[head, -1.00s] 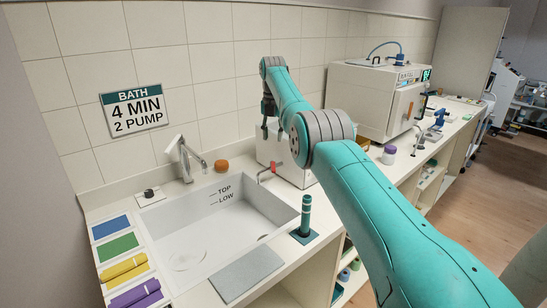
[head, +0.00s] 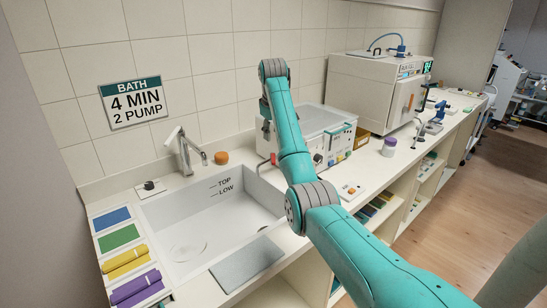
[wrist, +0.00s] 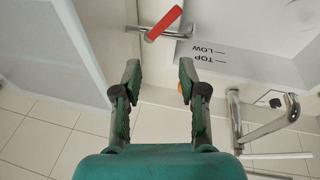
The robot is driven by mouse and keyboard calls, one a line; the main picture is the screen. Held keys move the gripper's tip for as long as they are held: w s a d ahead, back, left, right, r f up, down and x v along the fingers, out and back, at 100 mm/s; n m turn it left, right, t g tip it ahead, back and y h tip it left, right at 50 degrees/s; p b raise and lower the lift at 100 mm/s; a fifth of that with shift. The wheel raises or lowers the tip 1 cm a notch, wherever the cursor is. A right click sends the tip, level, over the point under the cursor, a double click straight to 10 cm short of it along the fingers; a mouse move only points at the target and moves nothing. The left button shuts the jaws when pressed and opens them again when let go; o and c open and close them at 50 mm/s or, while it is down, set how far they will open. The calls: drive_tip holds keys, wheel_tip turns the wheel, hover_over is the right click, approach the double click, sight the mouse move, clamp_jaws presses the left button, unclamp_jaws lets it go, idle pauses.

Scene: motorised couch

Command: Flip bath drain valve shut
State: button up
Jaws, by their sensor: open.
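The drain valve's red lever (wrist: 165,22) shows at the top of the wrist view, on a metal pipe (wrist: 178,32) beside the sink. It stands at a slant across the pipe. In the head view the red lever (head: 273,159) is small and partly hidden by my arm. The pipe comes from the white box-shaped bath (head: 330,118) at the right of the sink. My gripper (wrist: 160,74) is open and empty. Its fingertips point towards the lever, with a gap between them. In the head view my gripper is mostly hidden behind my arm.
The white sink (head: 205,225) with TOP and LOW marks lies left of the bath. A metal tap (head: 190,150) and an orange-brown knob (head: 221,157) stand behind it. A tiled wall (head: 215,75) closes the back. Coloured cloths (head: 128,262) lie at the left.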

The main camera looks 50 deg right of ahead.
sight(273, 159)
drive_tip(key=f+m, duration=0.5)
drive_tip(key=f, duration=0.2)
drive_tip(key=f+m, duration=0.3)
drive_tip(key=shift+d+f+m+t+h, duration=0.25)
drive_tip(key=shift+d+m+t+h, duration=0.05)
drive_tip(key=shift+d+h, duration=0.1)
clamp_jaws()
